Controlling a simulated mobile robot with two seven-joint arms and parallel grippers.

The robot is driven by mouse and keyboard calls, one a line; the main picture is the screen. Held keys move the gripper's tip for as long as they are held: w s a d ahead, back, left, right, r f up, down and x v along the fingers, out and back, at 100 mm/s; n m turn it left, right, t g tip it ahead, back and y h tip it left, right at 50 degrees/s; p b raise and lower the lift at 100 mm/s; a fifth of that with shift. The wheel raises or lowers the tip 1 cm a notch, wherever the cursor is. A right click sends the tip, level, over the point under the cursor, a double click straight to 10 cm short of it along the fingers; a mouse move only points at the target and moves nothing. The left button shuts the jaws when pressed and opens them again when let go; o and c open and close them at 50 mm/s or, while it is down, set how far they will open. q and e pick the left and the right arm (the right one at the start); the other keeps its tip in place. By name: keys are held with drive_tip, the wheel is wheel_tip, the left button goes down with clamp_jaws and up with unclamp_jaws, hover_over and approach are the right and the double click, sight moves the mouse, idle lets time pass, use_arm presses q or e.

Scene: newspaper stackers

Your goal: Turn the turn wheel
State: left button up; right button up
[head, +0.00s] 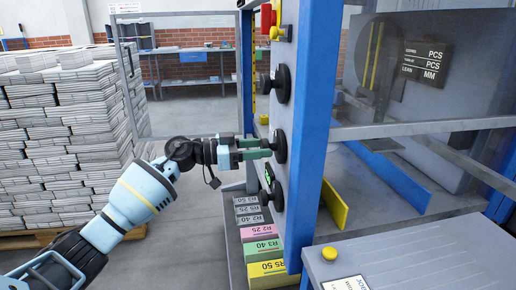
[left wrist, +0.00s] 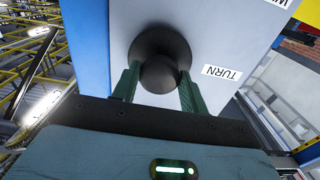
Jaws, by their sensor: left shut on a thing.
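The turn wheel (head: 281,146) is a black round knob on the side face of the grey and blue machine. It is the middle one of three black wheels in a vertical row. My left gripper (head: 264,148) reaches it from the left and is shut on it. In the left wrist view, the green fingers stand on either side of the wheel's round black hub (left wrist: 160,74), with the black disc (left wrist: 160,40) behind it. A white label reading TURN (left wrist: 221,72) is beside it. The right gripper is not in view.
Another black wheel (head: 282,84) is above and one (head: 277,195) below, close to my gripper. Labelled coloured blocks (head: 262,247) stand at the machine's foot. Stacks of newspapers (head: 60,140) fill the left. A grey panel with a yellow button (head: 329,253) is at lower right.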

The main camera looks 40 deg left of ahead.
use_arm(q)
drive_tip(key=shift+r+m+p, duration=0.2)
drive_tip(key=shift+m+p, duration=1.1)
drive_tip(key=shift+p, duration=0.05)
drive_tip(key=m+p, duration=0.2)
drive_tip(key=m, duration=0.2)
drive_tip(key=shift+f+m, duration=0.1)
drive_tip(key=shift+m, duration=0.2)
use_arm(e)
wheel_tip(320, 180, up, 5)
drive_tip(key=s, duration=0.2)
use_arm(q)
drive_tip(key=m+b, duration=1.1)
drive_tip(key=m, duration=1.7)
drive_tip(key=shift+f, duration=0.15)
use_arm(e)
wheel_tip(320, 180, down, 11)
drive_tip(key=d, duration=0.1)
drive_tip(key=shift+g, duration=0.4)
use_arm(q)
drive_tip(key=shift+m, duration=0.5)
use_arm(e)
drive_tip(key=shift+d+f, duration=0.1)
